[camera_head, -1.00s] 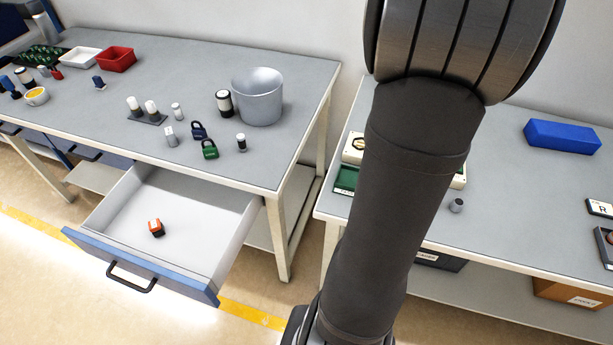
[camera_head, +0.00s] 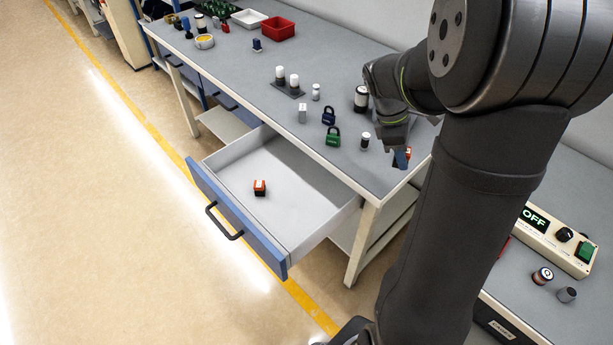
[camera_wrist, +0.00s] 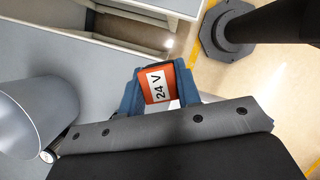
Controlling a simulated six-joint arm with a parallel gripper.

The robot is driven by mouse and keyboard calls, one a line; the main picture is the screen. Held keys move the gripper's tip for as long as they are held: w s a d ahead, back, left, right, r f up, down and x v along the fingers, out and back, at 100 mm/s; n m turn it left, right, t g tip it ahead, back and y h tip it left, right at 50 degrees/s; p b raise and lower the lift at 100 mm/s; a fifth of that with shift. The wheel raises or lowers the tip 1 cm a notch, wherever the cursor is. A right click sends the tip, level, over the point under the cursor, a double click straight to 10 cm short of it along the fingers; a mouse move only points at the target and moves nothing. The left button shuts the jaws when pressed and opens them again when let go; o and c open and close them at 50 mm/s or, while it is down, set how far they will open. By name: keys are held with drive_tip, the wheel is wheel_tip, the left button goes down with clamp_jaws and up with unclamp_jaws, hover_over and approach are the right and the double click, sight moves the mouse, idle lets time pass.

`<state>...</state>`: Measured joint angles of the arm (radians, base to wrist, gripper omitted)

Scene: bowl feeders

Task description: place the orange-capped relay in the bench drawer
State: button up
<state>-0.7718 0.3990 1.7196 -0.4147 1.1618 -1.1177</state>
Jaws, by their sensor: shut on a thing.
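My gripper (camera_head: 402,155) is above the right end of the bench, right of the open drawer. In the wrist view its blue fingers (camera_wrist: 158,95) are shut on a relay with an orange cap (camera_wrist: 157,84) and a white "24 V" label. The held relay shows as a small orange patch in the head view (camera_head: 408,153). The bench drawer (camera_head: 230,212) is pulled open, with a blue front and a black handle. Another small orange-topped block (camera_head: 260,187) lies on its floor; I cannot read any label on it.
A black-and-white cylinder (camera_head: 361,98), a green padlock (camera_head: 333,137), a blue padlock (camera_head: 328,115) and a small dark cylinder (camera_head: 365,140) stand near my gripper. A grey bucket (camera_wrist: 28,115) is close in the wrist view. Most of the drawer floor is clear.

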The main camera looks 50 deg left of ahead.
drive_tip(key=s+a+n, duration=0.2)
drive_tip(key=s+a, duration=0.7)
drive_tip(key=a, duration=0.1)
drive_tip(key=n+t, duration=0.1)
hover_over(299, 229)
drive_tip(key=shift+y, duration=0.3)
drive_tip(key=f, duration=1.8)
drive_tip(key=s+a+f, duration=0.1)
drive_tip(key=f, duration=0.8)
drive_tip(key=shift+f, duration=0.3)
drive_tip(key=shift+f, duration=0.15)
drive_tip(key=o, duration=1)
drive_tip(key=shift+c, duration=0.2)
drive_tip(key=v, duration=1.2)
drive_tip(key=shift+r, duration=0.2)
drive_tip(key=shift+d+f, duration=0.1)
drive_tip(key=shift+f, duration=0.05)
